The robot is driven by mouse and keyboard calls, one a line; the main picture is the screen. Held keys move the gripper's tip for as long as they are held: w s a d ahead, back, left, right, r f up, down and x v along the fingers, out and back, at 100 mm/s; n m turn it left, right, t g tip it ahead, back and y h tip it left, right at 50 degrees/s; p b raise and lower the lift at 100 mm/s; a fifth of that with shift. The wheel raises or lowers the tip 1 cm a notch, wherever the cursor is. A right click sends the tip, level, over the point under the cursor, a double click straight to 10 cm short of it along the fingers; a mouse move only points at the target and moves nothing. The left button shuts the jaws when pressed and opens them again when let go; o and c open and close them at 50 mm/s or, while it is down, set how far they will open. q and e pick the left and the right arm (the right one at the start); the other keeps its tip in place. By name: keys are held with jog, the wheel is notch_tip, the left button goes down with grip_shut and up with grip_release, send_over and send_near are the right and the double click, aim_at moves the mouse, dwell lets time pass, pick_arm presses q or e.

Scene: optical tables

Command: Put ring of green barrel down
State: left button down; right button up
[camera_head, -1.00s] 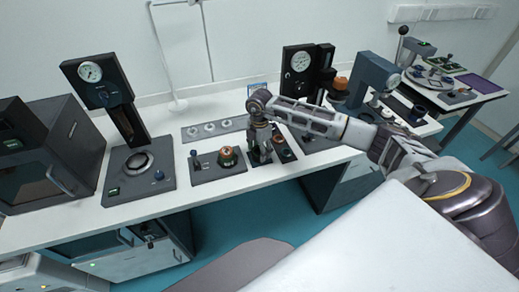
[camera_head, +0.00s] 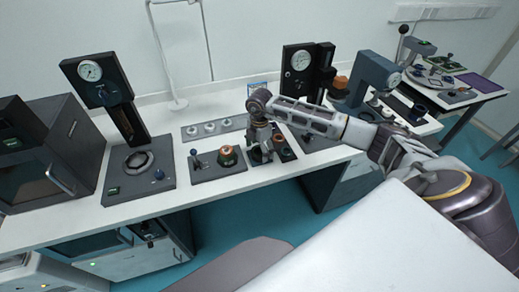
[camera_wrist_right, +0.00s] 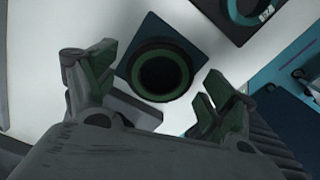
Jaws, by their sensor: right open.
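My right gripper (camera_head: 259,153) is upright and points down over a small dark plate on the white bench. Its fingers are spread and nothing is held between them. In the right wrist view, a green ring (camera_wrist_right: 163,76) with a dark centre lies on a dark square plate (camera_wrist_right: 126,68), just ahead of and between the open fingers (camera_wrist_right: 150,95), apart from both. My left gripper is not in view.
Another round part (camera_head: 285,152) sits right of the gripper. Gauge stands (camera_head: 298,65) rise behind. The front strip of the white bench (camera_head: 215,192) is clear.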

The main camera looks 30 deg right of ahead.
aim_at(259, 151)
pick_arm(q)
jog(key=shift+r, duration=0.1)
pick_arm(e)
jog(key=shift+r, duration=0.15)
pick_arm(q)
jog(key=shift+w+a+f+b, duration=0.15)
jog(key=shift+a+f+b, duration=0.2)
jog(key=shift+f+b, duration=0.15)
pick_arm(e)
notch_tip(259, 151, up, 12)
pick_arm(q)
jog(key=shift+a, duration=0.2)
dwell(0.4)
